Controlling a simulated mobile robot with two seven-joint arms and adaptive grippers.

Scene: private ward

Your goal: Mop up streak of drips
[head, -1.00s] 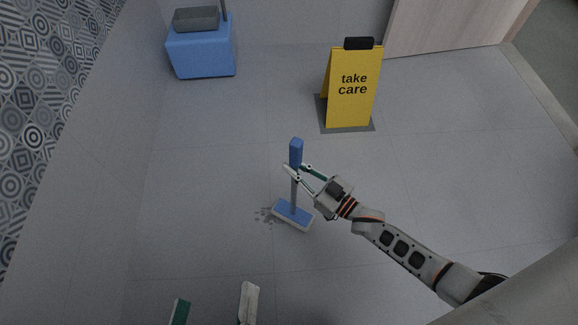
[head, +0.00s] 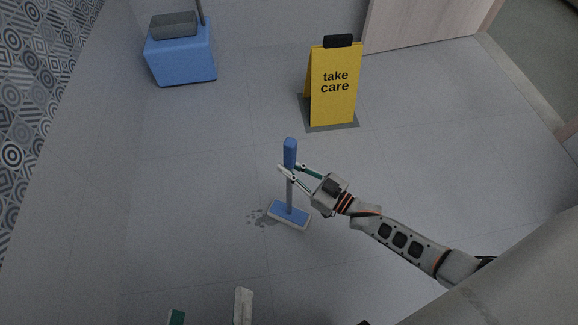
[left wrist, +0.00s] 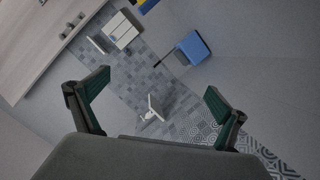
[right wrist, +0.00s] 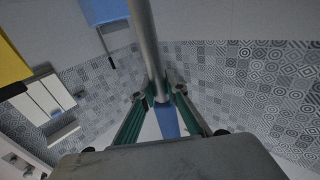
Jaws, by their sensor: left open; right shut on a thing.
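The mop (head: 289,196) stands nearly upright on the floor, with a blue grip on top, a grey shaft and a blue-and-white head (head: 289,215). A streak of dark drips (head: 257,217) lies just left of the head; any part beneath it is hidden. My right gripper (head: 289,168) is shut on the shaft just below the blue grip. The grey shaft also shows between its fingers in the right wrist view (right wrist: 149,45). My left gripper (head: 210,309) is open and empty at the bottom edge, left of the mop; its spread fingers show in the left wrist view (left wrist: 156,88).
A yellow "take care" sign (head: 334,88) stands on the floor behind the mop, to the right. A blue bucket (head: 183,58) with a grey top is at the back left, near the wall. A patterned wall (head: 35,95) runs along the left. The floor around the drips is clear.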

